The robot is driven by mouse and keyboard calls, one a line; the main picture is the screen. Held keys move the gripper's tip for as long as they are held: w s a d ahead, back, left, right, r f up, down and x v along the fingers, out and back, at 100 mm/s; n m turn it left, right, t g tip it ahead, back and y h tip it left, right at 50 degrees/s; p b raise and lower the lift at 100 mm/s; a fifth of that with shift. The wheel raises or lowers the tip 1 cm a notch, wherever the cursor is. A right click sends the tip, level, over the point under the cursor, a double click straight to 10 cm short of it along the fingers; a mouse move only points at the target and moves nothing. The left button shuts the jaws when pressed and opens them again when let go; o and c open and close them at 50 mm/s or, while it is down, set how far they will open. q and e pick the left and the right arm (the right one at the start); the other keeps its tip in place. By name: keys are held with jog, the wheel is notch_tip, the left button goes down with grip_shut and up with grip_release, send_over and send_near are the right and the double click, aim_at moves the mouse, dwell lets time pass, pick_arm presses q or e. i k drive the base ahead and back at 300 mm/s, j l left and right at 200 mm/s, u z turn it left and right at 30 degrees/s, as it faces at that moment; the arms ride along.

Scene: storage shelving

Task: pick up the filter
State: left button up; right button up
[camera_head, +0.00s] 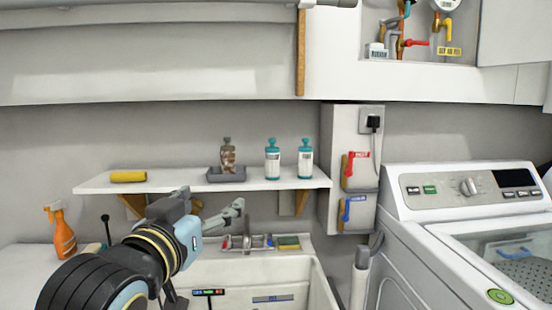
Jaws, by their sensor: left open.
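No object in view is plainly a filter, and I cannot tell which one it is. A short yellow cylinder (128,177) lies on the left end of the white wall shelf (190,185). My left gripper (236,212) is open, in front of and just below the shelf, near the sink. Nothing shows between its fingers. A small blue part (513,251) shows in the top opening of the white washing machine (430,230). My right gripper is not in view.
On the shelf stand a brown bottle (228,155) in a dark tray (226,176) and two teal-capped bottles (272,160) (305,160). Below are a faucet (248,242), a white sink (318,290) and an orange spray bottle (60,232). The shelf is clear between the cylinder and the tray.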

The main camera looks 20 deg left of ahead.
aim_at(271, 153)
jog(key=i+j, duration=0.1)
jog(key=i, duration=0.5)
jog(key=i+j, duration=0.15)
jog(key=i, duration=0.45)
